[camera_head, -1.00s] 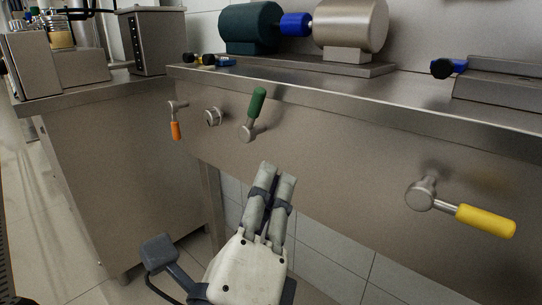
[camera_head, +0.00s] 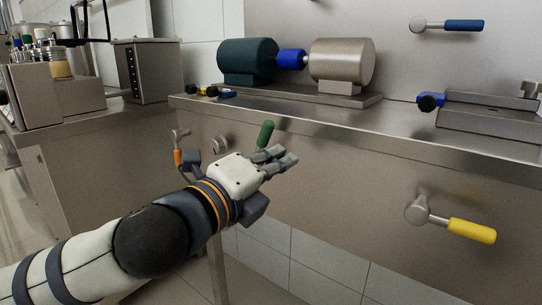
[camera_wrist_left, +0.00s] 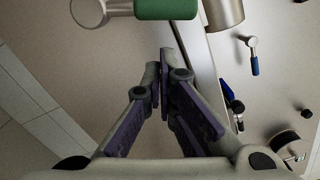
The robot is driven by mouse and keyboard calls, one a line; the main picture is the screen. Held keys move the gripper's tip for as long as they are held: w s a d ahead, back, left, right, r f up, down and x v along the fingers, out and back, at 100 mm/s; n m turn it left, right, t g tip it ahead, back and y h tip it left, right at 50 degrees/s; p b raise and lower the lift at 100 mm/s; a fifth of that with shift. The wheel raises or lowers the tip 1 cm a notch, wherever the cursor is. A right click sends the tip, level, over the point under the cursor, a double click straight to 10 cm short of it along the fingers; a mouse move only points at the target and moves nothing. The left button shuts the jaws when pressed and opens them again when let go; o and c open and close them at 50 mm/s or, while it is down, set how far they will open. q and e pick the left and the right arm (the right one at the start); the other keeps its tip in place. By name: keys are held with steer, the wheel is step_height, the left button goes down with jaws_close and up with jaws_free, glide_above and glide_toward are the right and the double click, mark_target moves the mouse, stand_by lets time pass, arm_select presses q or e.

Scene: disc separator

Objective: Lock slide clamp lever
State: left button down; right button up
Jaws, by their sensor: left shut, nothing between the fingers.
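Several levers show, and I cannot tell which is the slide clamp's. A green-handled lever (camera_head: 266,134) is on the bench front panel, its lower part hidden behind my left gripper (camera_head: 287,160). The gripper is shut and empty, its fingers just in front of and below the green handle. In the left wrist view the green handle (camera_wrist_left: 166,9) lies sideways at the top edge, apart from the closed fingertips (camera_wrist_left: 160,62). A yellow-handled lever (camera_head: 470,230) is further right on the panel, and an orange-handled lever (camera_head: 178,157) hangs down at the left. My right gripper is not in view.
A round knob (camera_head: 219,145) sits left of the gripper. A teal motor and steel cylinder (camera_head: 342,60) stand on the bench top (camera_head: 400,128). A steel block (camera_head: 485,112) with a blue-black knob is at right. A blue-handled lever (camera_head: 464,26) is on the back wall.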

mark_target(265, 147)
arm_select(q)
steer(key=shift+w+a+r, duration=0.35)
steer(key=shift+w+a, duration=0.2)
steer(key=shift+w+a+r+p, duration=0.3)
steer(key=shift+w+a+r, duration=0.15)
steer(key=shift+r, duration=0.05)
